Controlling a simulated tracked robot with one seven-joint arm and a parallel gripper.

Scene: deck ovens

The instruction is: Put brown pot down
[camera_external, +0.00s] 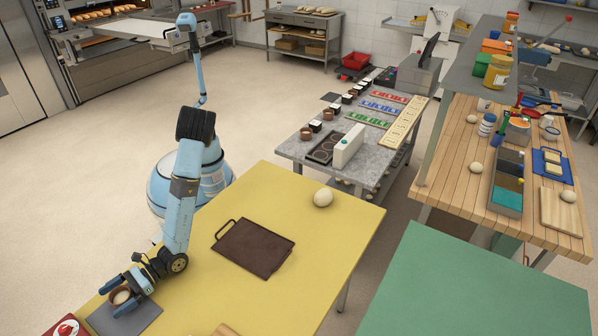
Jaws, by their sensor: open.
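A small brown pot (115,301) with a pale inside is at the lower left, over a dark grey mat (132,322) on the yellow table. It looks upright and seems to rest on the mat, though my gripper partly covers it. My gripper (117,293) is low at the pot, its dark fingers spread around or beside it. The fingers are open; whether one touches the pot is too small to tell.
A brown tray with a handle (255,249) and a pale round ball (323,198) lie on the yellow table (330,240). A red item (66,327) sits at the lower left corner. More small brown pots (306,134) stand on the grey counter.

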